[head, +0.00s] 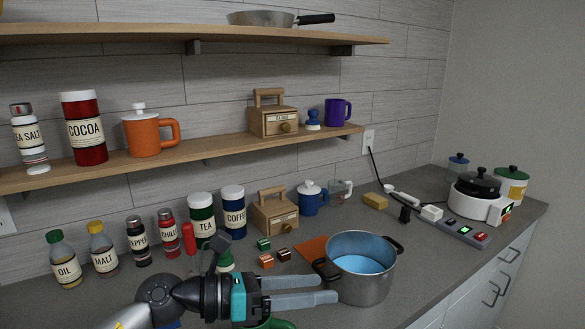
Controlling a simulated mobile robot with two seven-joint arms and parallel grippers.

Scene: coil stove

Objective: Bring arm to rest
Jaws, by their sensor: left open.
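My left gripper (325,288) reaches in from the lower left over the counter. Its two pale fingers point right and are parted, with nothing seen between them. The fingertips are at the left side of a grey metal pot (366,288) with a blue inside, close to its left handle (325,269). I cannot tell whether they touch it. A green object (272,323) shows partly under the gripper, mostly hidden. My right gripper is not in view.
Oil (65,262), malt (102,252), pepper and chilli bottles line the counter's back, with tea (202,220) and coffee jars. Small cubes (266,261) lie behind the gripper. A power strip (466,231) and white cooker (480,204) stand right. Shelves (200,154) hang above.

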